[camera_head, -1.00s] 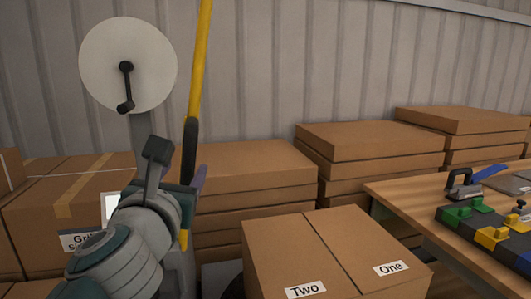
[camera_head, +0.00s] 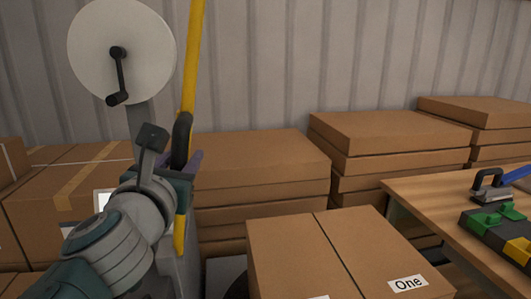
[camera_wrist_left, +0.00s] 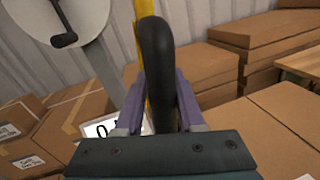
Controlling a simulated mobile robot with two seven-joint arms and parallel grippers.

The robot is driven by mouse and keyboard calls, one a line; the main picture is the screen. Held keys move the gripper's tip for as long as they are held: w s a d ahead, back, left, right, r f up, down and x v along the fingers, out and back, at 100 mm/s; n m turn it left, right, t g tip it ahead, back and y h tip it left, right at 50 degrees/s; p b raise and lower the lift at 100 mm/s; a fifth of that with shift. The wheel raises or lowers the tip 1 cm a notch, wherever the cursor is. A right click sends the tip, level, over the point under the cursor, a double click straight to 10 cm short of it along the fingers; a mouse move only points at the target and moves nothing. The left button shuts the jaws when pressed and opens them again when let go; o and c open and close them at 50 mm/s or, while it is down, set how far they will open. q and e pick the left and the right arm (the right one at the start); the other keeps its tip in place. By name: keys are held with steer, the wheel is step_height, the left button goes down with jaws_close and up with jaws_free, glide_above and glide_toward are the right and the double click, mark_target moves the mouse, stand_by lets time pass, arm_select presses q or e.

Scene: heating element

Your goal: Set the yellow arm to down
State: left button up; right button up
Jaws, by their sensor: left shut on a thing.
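The yellow arm (camera_head: 192,70) stands nearly upright in the head view, running up past the top edge, with its lower yellow end (camera_head: 180,236) showing below my gripper. It carries a black handle (camera_head: 182,138). My left gripper (camera_head: 184,168) is shut on this black handle. In the left wrist view the handle (camera_wrist_left: 158,70) fills the space between the two purple fingers, and a strip of the yellow arm (camera_wrist_left: 145,8) shows behind it. The handle's lower part is hidden by the gripper body. My right gripper is not in view.
A white disc with a black crank (camera_head: 118,70) stands left of the yellow arm. Stacked cardboard boxes (camera_head: 262,160) line the wall behind. A box labelled One (camera_head: 330,240) stands in front. A wooden table (camera_head: 425,205) with a colored block device (camera_head: 497,225) is at right.

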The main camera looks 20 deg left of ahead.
arm_select(q)
steer(key=shift+d, duration=0.1)
jaws_close()
steer(key=shift+f, duration=0.1)
stand_by(0.7)
